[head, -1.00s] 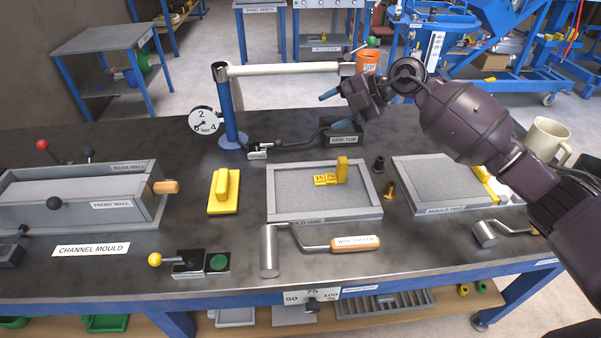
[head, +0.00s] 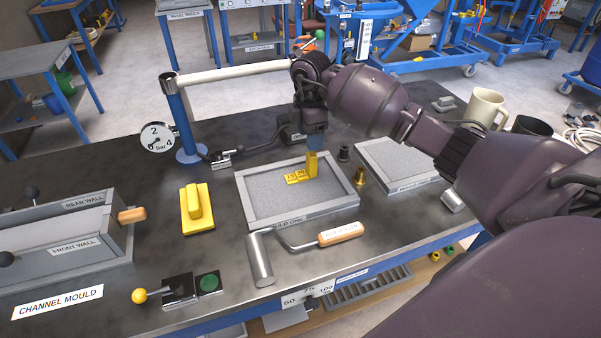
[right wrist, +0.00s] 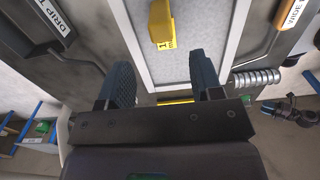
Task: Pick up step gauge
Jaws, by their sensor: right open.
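The step gauge (head: 311,165) is a yellow stepped block with numbers on its low steps and a taller upright end. It stands on the grey fill of the tray labelled mould one (head: 243,207). My right gripper (head: 316,142) points down just behind the gauge's tall end. In the right wrist view, its two dark blue fingers (right wrist: 163,80) are apart with nothing held between them. The gauge (right wrist: 162,24) shows there beyond the fingertips, partly cut off by the top edge. My left gripper is not in view.
A white bar on a blue post (head: 180,118) crosses behind.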

